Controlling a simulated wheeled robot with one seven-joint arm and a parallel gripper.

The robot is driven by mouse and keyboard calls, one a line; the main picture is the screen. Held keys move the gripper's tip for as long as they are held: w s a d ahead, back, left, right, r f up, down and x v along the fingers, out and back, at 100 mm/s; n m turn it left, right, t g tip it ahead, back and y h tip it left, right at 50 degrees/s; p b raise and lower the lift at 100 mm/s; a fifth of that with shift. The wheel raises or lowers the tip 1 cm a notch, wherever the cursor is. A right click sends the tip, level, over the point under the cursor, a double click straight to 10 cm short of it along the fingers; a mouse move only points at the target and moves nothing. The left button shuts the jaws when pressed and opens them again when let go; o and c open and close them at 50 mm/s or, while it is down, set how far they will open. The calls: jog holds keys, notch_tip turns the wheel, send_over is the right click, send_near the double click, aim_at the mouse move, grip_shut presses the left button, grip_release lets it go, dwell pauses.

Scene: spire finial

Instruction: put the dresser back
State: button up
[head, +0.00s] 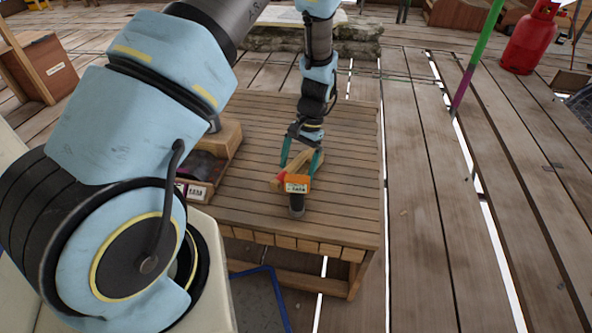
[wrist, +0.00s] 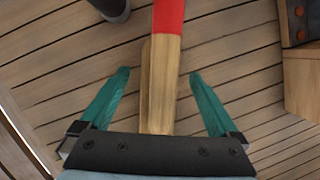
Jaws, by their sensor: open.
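A wooden tool with a red band, which looks like the dresser (head: 281,180), lies on the slatted wooden table (head: 345,150). In the wrist view its pale wooden body (wrist: 160,85) runs lengthwise between the fingers, with the red part at the top edge. My gripper (head: 301,160) has teal fingers and is over the tool. In the wrist view the gripper (wrist: 158,78) is open, with a gap on each side of the wood. The fingers and an orange labelled block (head: 297,183) hide part of the tool in the head view.
A dark cylinder (head: 297,205) stands near the tool, towards the table's front. A wooden rack (head: 222,140) with a labelled box (head: 194,191) is at the table's left, partly behind my arm. A red gas bottle (head: 530,40) and a green-purple pole (head: 480,50) are at the right.

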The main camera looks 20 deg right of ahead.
aim_at(305, 156)
jog(key=p+v, duration=0.1)
jog(key=v, duration=0.9)
jog(key=shift+r, duration=0.2)
jog(key=shift+w+a+r, duration=0.2)
jog(key=shift+r, duration=0.05)
jog(key=w+a+r+n+h, duration=0.2)
jog(key=a+r+n, duration=0.2)
jog(key=a+r, duration=0.7)
jog(key=s+a+r+n+t, duration=0.1)
jog(key=s+a+r+n, duration=0.1)
jog(key=a, duration=0.6)
jog(key=s+a+r+n+t+h, duration=0.1)
jog(key=s+a+r+n+t, duration=0.1)
jog(key=s+a, duration=0.3)
jog(key=a+n, duration=0.1)
jog(key=a, duration=0.2)
jog(key=shift+s+a, duration=0.2)
jog(key=shift+s, duration=0.1)
notch_tip(305, 156, up, 23)
jog(key=p, duration=2.3)
